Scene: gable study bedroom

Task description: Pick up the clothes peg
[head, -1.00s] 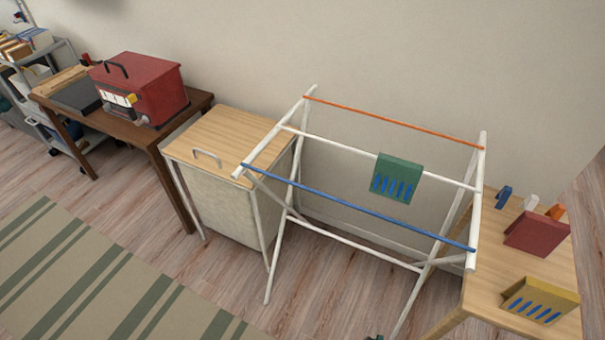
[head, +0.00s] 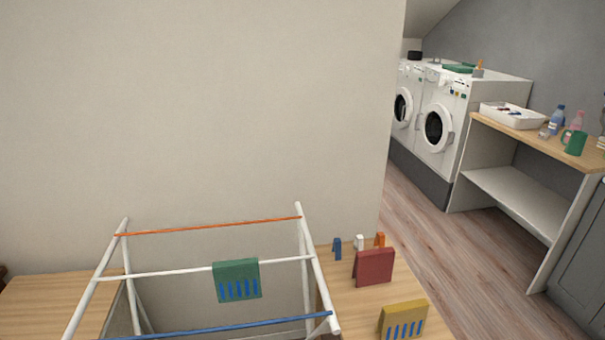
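Three small upright objects that look like clothes pegs stand at the back of the wooden table (head: 351,299) right of the drying rack: a blue peg (head: 337,248), a white peg (head: 360,243) and an orange peg (head: 380,240). The orange one is partly hidden behind a dark red block-like holder (head: 374,268). A yellow holder with blue stripes (head: 403,320) stands nearer on the same table. A green holder with blue stripes (head: 237,281) hangs on the rack's middle white bar. Neither of my grippers shows in the head view.
The drying rack (head: 207,271) has an orange back bar and a blue front bar beside the table. A wooden top (head: 58,303) lies to its left. Washing machines (head: 437,120) and a shelf counter (head: 540,140) stand at the back right. The floor (head: 450,255) between is clear.

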